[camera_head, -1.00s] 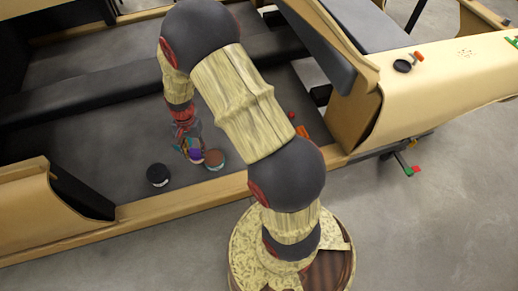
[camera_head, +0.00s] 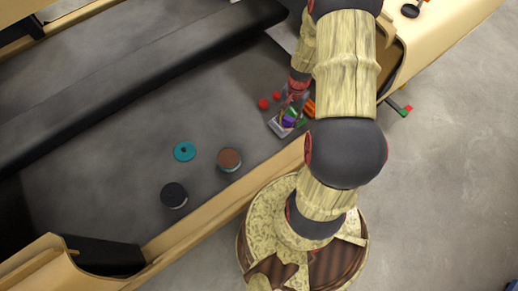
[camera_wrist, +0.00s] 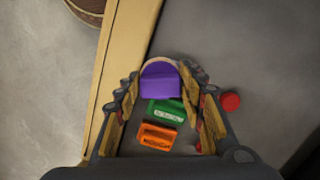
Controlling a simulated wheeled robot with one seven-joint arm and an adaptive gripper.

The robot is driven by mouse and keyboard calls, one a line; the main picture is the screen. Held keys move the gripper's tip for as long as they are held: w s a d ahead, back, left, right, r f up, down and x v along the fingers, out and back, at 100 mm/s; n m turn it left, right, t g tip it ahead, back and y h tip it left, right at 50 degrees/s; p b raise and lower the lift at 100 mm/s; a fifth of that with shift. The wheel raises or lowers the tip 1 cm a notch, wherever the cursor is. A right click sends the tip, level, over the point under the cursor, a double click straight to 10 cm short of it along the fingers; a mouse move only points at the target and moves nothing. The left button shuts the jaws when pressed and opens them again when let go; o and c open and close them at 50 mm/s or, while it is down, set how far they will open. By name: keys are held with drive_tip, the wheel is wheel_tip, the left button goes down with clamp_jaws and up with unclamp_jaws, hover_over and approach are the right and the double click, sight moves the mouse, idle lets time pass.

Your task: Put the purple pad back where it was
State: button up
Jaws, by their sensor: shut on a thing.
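The purple pad (camera_wrist: 160,82) is between the fingertips of my gripper (camera_wrist: 163,72) in the wrist view, and my gripper is shut on it. In the head view the purple pad (camera_head: 289,121) shows as a small patch under my gripper (camera_head: 290,112), low over the dark grey floor of the shell. A green block (camera_wrist: 167,111) with a pale label and an orange block (camera_wrist: 157,138) show behind the pad between my fingers. The gap between the pad and the surface cannot be judged.
Red round pieces (camera_head: 263,104) lie left of my gripper. A teal ring (camera_head: 184,151), a brown-topped disc (camera_head: 229,159) and a black disc (camera_head: 174,195) stand farther left. A tan shell edge (camera_head: 210,222) runs along the near side. The floor between is clear.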

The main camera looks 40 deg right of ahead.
drive_tip(key=shift+s+d+f, duration=0.3)
drive_tip(key=shift+s+f, duration=0.1)
drive_tip(key=w+a+f+b, duration=0.1)
drive_tip(key=a+f, duration=0.2)
drive_tip(key=a, duration=0.1)
drive_tip(key=w+a+f+b, duration=0.2)
drive_tip(key=a+f, duration=0.1)
drive_tip(key=a, duration=0.1)
drive_tip(key=w+a+f+b, duration=0.1)
drive_tip(key=a+f+b, duration=0.1)
drive_tip(key=a+f, duration=0.1)
drive_tip(key=shift+w+a, duration=0.15)
drive_tip(key=shift+a, duration=0.5)
drive_tip(key=shift+a+f, duration=0.2)
drive_tip(key=shift+f, duration=0.15)
wheel_tip(320, 180, down, 3)
drive_tip(key=shift+w+a+f+b, duration=0.1)
drive_tip(key=shift+f+b, duration=0.1)
drive_tip(key=shift+b, duration=1)
drive_tip(key=shift+r, duration=0.1)
